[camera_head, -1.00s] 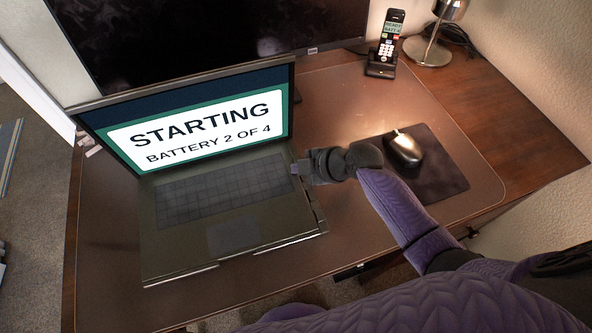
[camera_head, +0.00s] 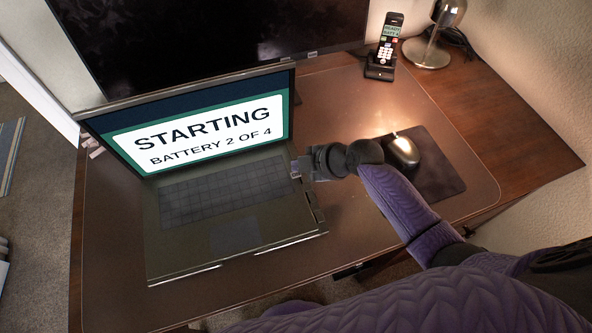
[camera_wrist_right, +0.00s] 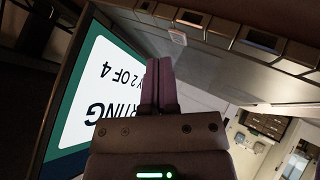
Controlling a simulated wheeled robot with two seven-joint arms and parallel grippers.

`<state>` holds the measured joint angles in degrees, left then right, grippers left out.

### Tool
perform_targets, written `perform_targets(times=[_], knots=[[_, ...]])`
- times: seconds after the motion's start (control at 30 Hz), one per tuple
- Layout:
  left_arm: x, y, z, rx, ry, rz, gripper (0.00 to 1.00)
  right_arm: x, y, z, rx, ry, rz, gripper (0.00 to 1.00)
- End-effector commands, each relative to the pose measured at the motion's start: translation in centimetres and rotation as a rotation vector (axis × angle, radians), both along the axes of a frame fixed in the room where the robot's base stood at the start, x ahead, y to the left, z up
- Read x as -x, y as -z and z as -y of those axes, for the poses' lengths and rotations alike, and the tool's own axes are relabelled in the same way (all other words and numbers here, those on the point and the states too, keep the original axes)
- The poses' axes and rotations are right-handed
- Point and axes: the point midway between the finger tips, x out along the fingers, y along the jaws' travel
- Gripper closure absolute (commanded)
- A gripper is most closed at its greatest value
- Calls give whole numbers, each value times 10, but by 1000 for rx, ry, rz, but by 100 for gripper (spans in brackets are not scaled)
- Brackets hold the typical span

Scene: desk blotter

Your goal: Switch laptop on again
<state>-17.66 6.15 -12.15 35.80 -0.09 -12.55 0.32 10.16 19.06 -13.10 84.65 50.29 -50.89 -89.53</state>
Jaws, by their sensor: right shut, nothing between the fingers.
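The open laptop (camera_head: 232,238) stands on the brown desk blotter. Its screen (camera_head: 205,130) is lit and reads "STARTING BATTERY 2 OF 4"; part of this text also shows upside down in the right wrist view (camera_wrist_right: 95,95). My right gripper (camera_head: 297,170) is shut and empty at the laptop's right edge, near the back corner of the keyboard deck. In the right wrist view its fingers (camera_wrist_right: 158,62) are together, pointing toward the deck beside the keys and a small pale button (camera_wrist_right: 177,37). I cannot tell whether the fingertips touch the laptop. My left gripper is not in view.
A mouse (camera_head: 404,150) lies on a dark mouse pad (camera_head: 440,178) right of my right gripper. A cordless phone (camera_head: 388,45) stands in its cradle at the back, next to a lamp (camera_head: 428,52). A large dark monitor (camera_head: 200,40) stands behind the laptop. The blotter's (camera_head: 345,105) back right is clear.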

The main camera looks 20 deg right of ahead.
Motion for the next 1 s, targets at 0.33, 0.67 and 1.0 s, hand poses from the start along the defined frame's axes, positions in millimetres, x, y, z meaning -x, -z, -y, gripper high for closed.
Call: perform_targets(times=[0.33, 0.67, 1.0], knots=[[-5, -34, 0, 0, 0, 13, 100, -1, -41, 0, 0, -1, 5, 100], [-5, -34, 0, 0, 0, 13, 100, -1, -42, 0, -1, 0, 2, 100], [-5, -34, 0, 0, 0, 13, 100, -1, -42, 0, -1, 0, 3, 100]])
